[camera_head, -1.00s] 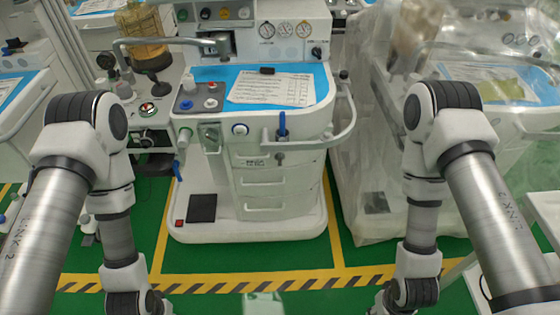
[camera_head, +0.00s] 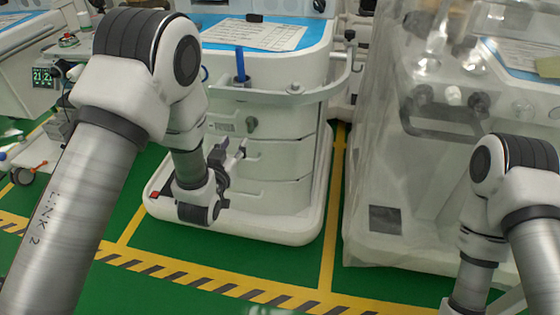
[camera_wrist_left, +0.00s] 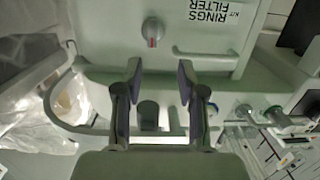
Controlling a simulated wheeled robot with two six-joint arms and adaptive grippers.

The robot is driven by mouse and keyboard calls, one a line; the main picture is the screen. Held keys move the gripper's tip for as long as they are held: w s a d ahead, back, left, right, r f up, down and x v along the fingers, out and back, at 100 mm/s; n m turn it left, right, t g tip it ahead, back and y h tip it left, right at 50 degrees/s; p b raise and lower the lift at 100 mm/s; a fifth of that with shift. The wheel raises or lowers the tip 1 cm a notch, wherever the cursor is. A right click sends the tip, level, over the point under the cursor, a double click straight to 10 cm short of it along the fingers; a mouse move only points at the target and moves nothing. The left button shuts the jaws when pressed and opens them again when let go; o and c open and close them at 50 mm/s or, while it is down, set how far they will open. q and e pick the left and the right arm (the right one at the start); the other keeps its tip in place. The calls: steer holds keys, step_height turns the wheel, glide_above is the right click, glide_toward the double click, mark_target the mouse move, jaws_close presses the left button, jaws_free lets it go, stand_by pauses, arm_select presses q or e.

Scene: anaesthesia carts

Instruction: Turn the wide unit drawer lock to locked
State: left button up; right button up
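The wide unit (camera_head: 283,155) is a white cart with a stack of drawers. Its drawer lock (camera_head: 251,124) is a small grey knob on the top drawer front. In the left wrist view the lock (camera_wrist_left: 152,32) is a round knob with a red mark, beyond the fingertips and slightly left of their middle. My left gripper (camera_head: 232,152) is just below and left of the lock in the head view. The left wrist view shows its two fingers (camera_wrist_left: 160,70) apart with nothing between the tips. My right gripper is out of view; only its arm shows.
A curved rail (camera_head: 290,98) runs around the cart's front above the drawers, with a blue-handled item (camera_head: 240,65) beside it. A drawer label (camera_wrist_left: 213,18) appears upside down in the wrist view. A plastic-covered cart (camera_head: 420,190) stands to the right. Green floor lies in front.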

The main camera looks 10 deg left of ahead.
mark_target(249, 125)
arm_select(q)
steer(key=shift+t, duration=0.7)
steer(key=w+b, duration=0.2)
steer(key=w, duration=0.1)
steer(key=w+d+b, duration=0.1)
steer(key=w+b, duration=0.1)
steer(key=w, duration=0.1)
steer(key=w+f+b, duration=0.1)
steer(key=w+b, duration=0.1)
steer(key=w, duration=0.1)
steer(key=shift+d, duration=0.2)
steer(key=shift+w, duration=0.2)
jaws_close()
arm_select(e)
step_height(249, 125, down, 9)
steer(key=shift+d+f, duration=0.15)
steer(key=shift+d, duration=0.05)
